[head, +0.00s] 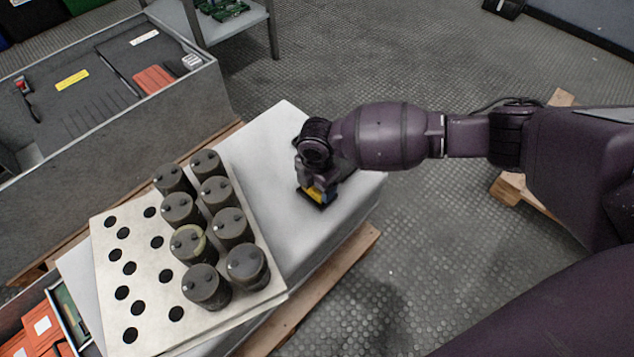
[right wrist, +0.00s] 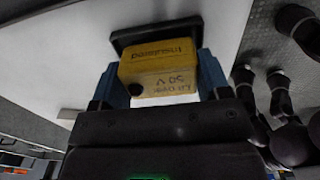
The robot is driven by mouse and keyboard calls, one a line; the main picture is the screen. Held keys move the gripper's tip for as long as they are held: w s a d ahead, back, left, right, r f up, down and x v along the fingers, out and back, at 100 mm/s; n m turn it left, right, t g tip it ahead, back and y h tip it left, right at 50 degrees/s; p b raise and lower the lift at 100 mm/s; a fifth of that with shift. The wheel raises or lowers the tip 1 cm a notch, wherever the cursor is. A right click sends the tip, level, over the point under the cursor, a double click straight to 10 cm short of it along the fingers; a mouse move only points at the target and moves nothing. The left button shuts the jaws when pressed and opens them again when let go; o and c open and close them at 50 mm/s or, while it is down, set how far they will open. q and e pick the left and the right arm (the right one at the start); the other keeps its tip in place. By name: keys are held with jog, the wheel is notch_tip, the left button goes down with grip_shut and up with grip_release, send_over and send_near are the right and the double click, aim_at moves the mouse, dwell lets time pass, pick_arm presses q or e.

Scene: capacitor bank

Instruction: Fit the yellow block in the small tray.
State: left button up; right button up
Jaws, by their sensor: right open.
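The yellow block (right wrist: 158,72) carries printed lettering and a dark round spot, and sits between the blue fingers of my right gripper (right wrist: 162,62). The fingers are open, one on each side of it. The small tray (right wrist: 133,38) is black and shows beyond the block, which is at or in it; I cannot tell whether it is fully seated. My left gripper is not in view.
A perforated plate (head: 110,270) with several dark cylinders (head: 232,226) stands to the left on the white surface (head: 275,130). A grey cart with compartments (head: 95,140) is at the upper left. The white surface behind the gripper is clear.

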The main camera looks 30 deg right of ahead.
jog(key=o, duration=1.2)
jog(key=shift+c, duration=0.2)
notch_tip(320, 180, up, 10)
jog(key=p, duration=0.4)
jog(key=shift+w+r, duration=0.1)
jog(key=shift+r, duration=0.05)
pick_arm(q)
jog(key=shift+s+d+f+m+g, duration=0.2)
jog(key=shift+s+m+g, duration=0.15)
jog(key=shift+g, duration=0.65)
pick_arm(e)
jog(key=shift+r, duration=0.3)
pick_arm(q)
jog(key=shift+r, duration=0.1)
pick_arm(e)
jog(key=shift+s+a, duration=0.1)
jog(key=shift+s, duration=0.1)
